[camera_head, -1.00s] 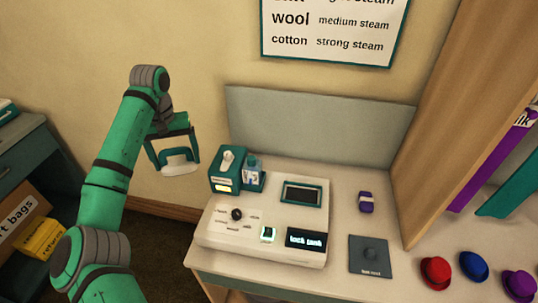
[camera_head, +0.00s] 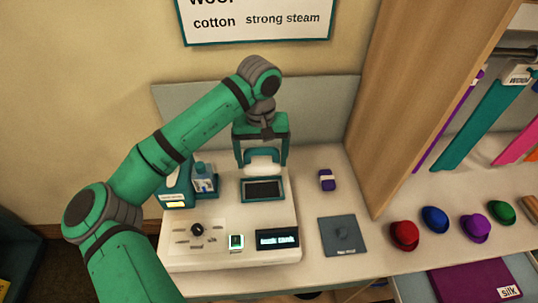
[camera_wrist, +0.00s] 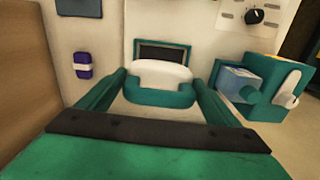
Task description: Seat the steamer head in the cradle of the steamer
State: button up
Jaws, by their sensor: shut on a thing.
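My gripper (camera_head: 262,163) is shut on the steamer head (camera_head: 261,156), a white piece with a teal handle. It also shows between my fingers in the wrist view (camera_wrist: 160,82). The steamer (camera_head: 183,248) is a white console with a dial, a lit switch and a display reading "lock tank". Its cradle (camera_head: 263,189), a dark rectangular recess with a teal rim, is at the console's back right. The steamer head appears above and just behind the cradle in the head view, apart from it as far as I can tell. In the wrist view the head partly covers the cradle (camera_wrist: 163,52).
A teal holder (camera_head: 176,190) and a blue water tank (camera_head: 205,178) stand at the console's back left. A purple-and-white item (camera_head: 326,180) and a dark pad (camera_head: 343,237) lie to the right. Several small hats, including a red one (camera_head: 404,235), sit farther right by a wooden panel (camera_head: 403,90).

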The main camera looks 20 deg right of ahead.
aim_at(261, 163)
jog(key=shift+s+f, duration=0.3)
jog(key=shift+f, duration=0.15)
jog(key=shift+w+a+f, duration=0.1)
jog(key=shift+a+f, duration=0.05)
jog(key=shift+f, duration=0.45)
jog(key=shift+a+f, duration=0.1)
jog(key=shift+f, duration=0.5)
jog(key=shift+d+f, duration=0.1)
jog(key=shift+f, duration=1.85)
jog(key=shift+w, duration=0.1)
jog(key=shift+s+a+f, duration=0.1)
jog(key=shift+s+a, duration=0.1)
jog(key=shift+d+f, duration=0.2)
jog(key=shift+f, duration=0.55)
jog(key=shift+w, duration=0.15)
